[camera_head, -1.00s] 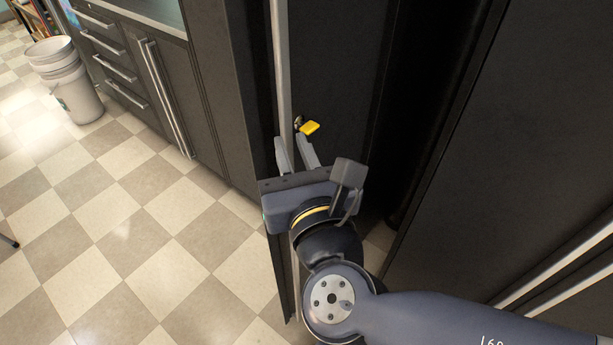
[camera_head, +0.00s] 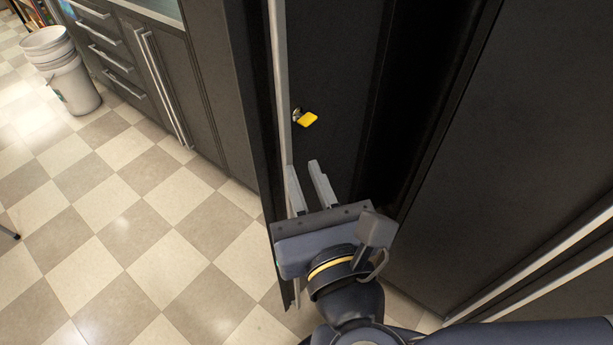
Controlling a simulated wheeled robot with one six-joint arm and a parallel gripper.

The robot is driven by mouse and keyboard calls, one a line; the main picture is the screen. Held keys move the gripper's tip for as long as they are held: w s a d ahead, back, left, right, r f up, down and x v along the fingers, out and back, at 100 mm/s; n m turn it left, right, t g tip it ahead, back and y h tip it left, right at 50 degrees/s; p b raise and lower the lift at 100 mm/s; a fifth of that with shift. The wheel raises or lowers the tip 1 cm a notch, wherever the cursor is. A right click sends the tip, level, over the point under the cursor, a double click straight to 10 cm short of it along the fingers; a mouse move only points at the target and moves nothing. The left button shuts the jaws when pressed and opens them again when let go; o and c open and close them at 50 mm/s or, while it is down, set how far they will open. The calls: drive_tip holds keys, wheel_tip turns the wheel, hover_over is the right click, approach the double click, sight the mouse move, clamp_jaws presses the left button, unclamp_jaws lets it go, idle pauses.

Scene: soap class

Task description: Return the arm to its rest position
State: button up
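My gripper (camera_head: 306,176) shows in the head view, in front of a tall dark cabinet door. Its two grey fingers are apart with nothing between them, pointing up the picture. The fingers end a little below a yellow tag (camera_head: 307,119) that hangs at a small metal key or lock on the dark door (camera_head: 338,75). The gripper is apart from the tag. My arm reaches in from the bottom right, and its lower part is cut off by the frame edge.
A long light handle (camera_head: 279,90) runs along the door, close to the left finger. Dark cabinet fronts (camera_head: 500,170) with light handles stand at the right. Drawers (camera_head: 110,50) and white stacked buckets (camera_head: 62,65) are at the upper left.

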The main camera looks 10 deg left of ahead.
sight(288, 128)
drive_tip(key=shift+w, duration=0.15)
idle(0.5)
drive_tip(key=shift+b+x, duration=0.95)
drive_tip(key=shift+x, duration=4.1)
